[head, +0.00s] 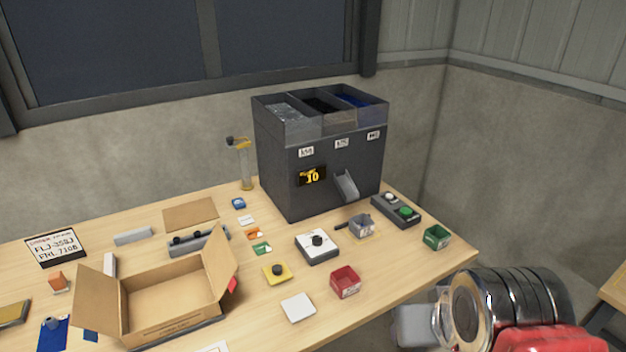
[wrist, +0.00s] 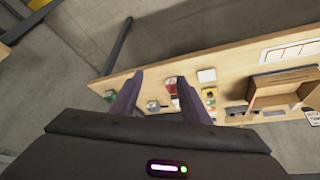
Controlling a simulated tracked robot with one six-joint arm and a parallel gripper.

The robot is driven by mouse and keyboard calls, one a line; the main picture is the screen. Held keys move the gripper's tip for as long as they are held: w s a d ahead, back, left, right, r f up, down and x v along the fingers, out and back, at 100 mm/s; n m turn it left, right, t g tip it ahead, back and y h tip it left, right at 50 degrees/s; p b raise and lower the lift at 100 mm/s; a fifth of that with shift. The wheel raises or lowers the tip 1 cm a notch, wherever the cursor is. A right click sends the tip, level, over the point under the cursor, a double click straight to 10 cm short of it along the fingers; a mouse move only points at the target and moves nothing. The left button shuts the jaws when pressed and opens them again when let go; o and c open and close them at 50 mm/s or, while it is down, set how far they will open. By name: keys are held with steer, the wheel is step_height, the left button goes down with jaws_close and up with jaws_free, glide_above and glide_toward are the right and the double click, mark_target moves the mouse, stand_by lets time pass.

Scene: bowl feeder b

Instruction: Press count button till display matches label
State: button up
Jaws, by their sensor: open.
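The dark feeder machine (head: 285,178) stands at the back of the table. Its display (head: 312,177) shows 10 in yellow digits. White labels (head: 306,152) sit under its three top bins; their print is too small to read surely. A dark button box (head: 408,221) lies right of the machine, with a white button (head: 389,196) and a green button (head: 406,211). I cannot tell which one is the count button. My gripper (wrist: 160,78) is open and empty in the wrist view, apart from the things on the table. My arm is at the lower right in the head view.
A grey cup (head: 361,226) stands below the chute (head: 346,186). A green bin (head: 437,237), a red bin (head: 345,281) and a white scale-like box (head: 317,247) are close by. An open carton (head: 165,295) takes up the left front.

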jaws_close()
stand_by(0.3)
stand_by(1.2)
